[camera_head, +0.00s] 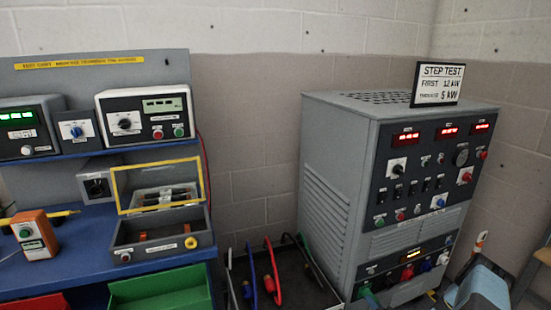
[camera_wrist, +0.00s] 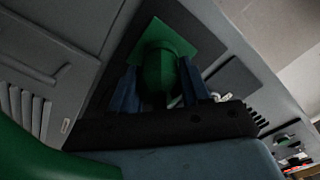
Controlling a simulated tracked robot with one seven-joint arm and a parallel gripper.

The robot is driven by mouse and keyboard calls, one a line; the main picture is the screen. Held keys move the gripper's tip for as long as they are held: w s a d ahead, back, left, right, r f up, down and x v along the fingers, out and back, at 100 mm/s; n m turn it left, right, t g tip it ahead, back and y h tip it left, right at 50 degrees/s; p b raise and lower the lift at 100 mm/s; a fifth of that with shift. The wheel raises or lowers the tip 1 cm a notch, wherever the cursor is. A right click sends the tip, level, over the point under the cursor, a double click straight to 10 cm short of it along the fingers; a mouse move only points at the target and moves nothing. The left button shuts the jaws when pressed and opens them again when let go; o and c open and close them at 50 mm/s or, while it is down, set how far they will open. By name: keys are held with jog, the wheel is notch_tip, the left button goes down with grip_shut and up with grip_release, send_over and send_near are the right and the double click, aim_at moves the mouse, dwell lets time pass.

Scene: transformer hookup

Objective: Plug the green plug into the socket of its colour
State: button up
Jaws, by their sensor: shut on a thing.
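In the wrist view my gripper (camera_wrist: 160,92) is shut on the green plug (camera_wrist: 160,72), with a blue finger on each side of it. The plug is lined up in front of a green square plate (camera_wrist: 178,33) on a dark panel. Its front end is hidden, so I cannot tell whether it is seated in a socket or just short of it. A thick green cable (camera_wrist: 45,155) crosses the lower left. In the head view a small green piece (camera_head: 367,296) shows at the cabinet's bottom left; I cannot tell whether it is socket or plug.
The grey cabinet (camera_head: 330,170) carries a STEP TEST sign (camera_head: 438,83) and a row of sockets, including a red one (camera_head: 407,273). A dark tray (camera_head: 310,294) left of it holds blue, red and black cables. A blue bench (camera_head: 80,240) stands at left.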

jog(key=m, duration=0.3)
jog(key=w+m, duration=0.1)
jog(key=shift+a+r, duration=0.25)
jog(key=shift+r, duration=0.1)
jog(key=shift+m, duration=0.4)
jog(key=o, duration=1.3)
jog(key=shift+o, duration=0.2)
jog(key=shift+s+d, duration=0.1)
jog(key=shift+s, duration=0.05)
jog(key=shift+f+v, duration=0.1)
jog(key=shift+v, duration=1.2)
jog(key=shift+f+v, duration=0.15)
jog(key=shift+v, duration=1.15)
jog(key=shift+s, duration=0.1)
